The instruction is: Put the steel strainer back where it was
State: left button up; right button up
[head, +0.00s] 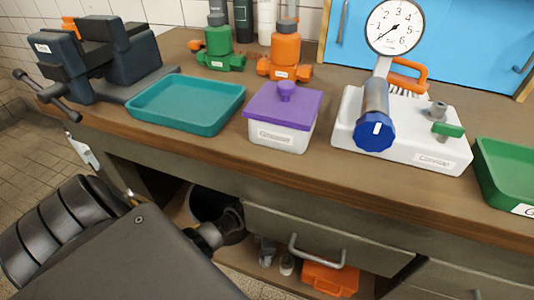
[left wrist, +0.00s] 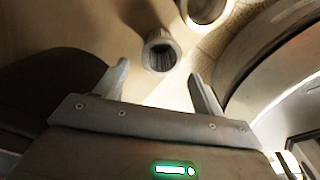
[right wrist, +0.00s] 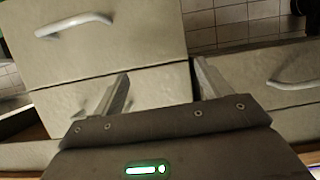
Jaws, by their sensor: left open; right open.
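In the left wrist view a small ribbed steel cup, which looks like the steel strainer (left wrist: 160,52), stands just beyond and between my left fingertips. My left gripper (left wrist: 160,85) is open and empty, apart from the cup. In the head view my left arm reaches into the open space under the bench, and its fingers are hidden there. Two small pale or metal pieces show on the low shelf; one of them (head: 267,252) may be the strainer. My right gripper (right wrist: 160,85) is open and empty in front of drawer fronts, out of the head view.
A pale round ring or cup (left wrist: 206,8) stands close beside the strainer. An orange box (head: 330,279) sits on the low shelf. A drawer (head: 330,238) with a handle overhangs it. The bench top holds a teal tray (head: 150,119), purple-lidded box (head: 283,135) and gauge pump (head: 440,148).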

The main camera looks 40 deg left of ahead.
jog(key=shift+s+d+f+m+g+h+p, duration=0.15)
jog(key=shift+s+d+f+g+h, duration=0.2)
jog(key=shift+d+f+g, duration=0.2)
jog(key=shift+s+d+f+m+g+h+p, duration=0.15)
jog(key=shift+s+d+f+g+h, duration=0.2)
jog(key=shift+d+f, duration=0.25)
jog(key=shift+s+d+f+m+g+h+p, duration=0.15)
jog(key=shift+s+d+f+g+h, duration=0.2)
jog(key=shift+f, duration=0.35)
jog(key=shift+s, duration=0.1)
